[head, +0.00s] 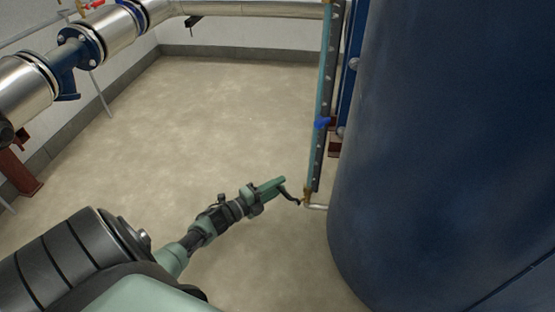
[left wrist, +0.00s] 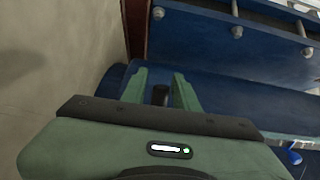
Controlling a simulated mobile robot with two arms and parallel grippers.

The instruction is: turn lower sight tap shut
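The lower sight tap (head: 307,195) is a small brass fitting at the bottom of the tall sight glass (head: 319,110), beside the big dark blue tank. A dark lever (head: 291,197) sticks out from it to the left. My left gripper (head: 284,181) reaches in from the lower left and its tips are close to this lever. In the left wrist view the two green fingers (left wrist: 161,78) are apart, with a black piece (left wrist: 160,95), seemingly the lever, between them. Gaps show on both sides of it. My right gripper is not in view.
The dark blue tank (head: 440,150) fills the right side. A short pipe (head: 318,207) joins the tap toward it. Silver pipes (head: 100,35) run at upper left. The floor (head: 200,110) left of the sight glass is clear.

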